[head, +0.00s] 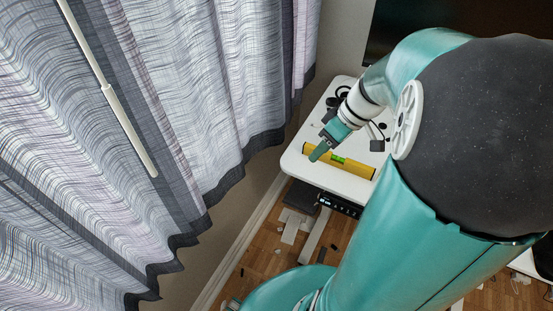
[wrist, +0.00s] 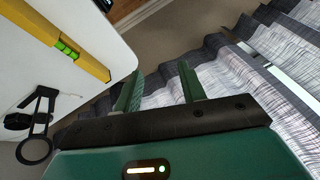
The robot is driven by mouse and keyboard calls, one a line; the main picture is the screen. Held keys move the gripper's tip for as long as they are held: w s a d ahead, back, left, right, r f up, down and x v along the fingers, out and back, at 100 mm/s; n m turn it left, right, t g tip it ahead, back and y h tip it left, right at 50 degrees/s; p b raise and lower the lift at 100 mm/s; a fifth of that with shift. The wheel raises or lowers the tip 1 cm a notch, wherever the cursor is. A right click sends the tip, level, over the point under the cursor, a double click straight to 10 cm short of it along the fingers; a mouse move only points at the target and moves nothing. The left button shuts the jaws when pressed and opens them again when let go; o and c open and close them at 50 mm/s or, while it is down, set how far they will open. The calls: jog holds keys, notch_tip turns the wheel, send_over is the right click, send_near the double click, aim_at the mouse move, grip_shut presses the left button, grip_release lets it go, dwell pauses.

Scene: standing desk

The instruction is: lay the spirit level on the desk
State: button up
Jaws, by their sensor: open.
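The yellow spirit level (head: 355,168) with a green vial lies on the white desk (head: 322,178), along its near edge. It also shows at the upper left of the wrist view (wrist: 88,65). My gripper (head: 317,154) is over the desk by the left end of the level and covers a little of it in the head view. In the wrist view my gripper (wrist: 161,90) has its two green fingers apart with nothing between them. The level is outside the fingers, to their left. The exact height of the fingers above the desk is unclear.
A black ring-shaped item (wrist: 35,150) lies on the desk near my wrist. Pale curtains (head: 180,90) hang left of the desk. A dark screen (head: 400,25) stands at the back. A black box (head: 340,205) is under the desk's near edge.

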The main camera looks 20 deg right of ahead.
jog(key=s+a+r+m+t+h, duration=0.1)
jog(key=s+a+r+m+h, duration=0.1)
jog(key=a+r, duration=0.3)
jog(key=s+a+r+m+t+h, duration=0.2)
jog(key=s+a+r+m, duration=0.1)
jog(key=a, duration=0.7)
notch_tip(320, 180, up, 2)
jog(key=shift+s+r+t+h, duration=0.1)
jog(key=shift+s+t+h, duration=0.25)
jog(key=shift+s, duration=0.4)
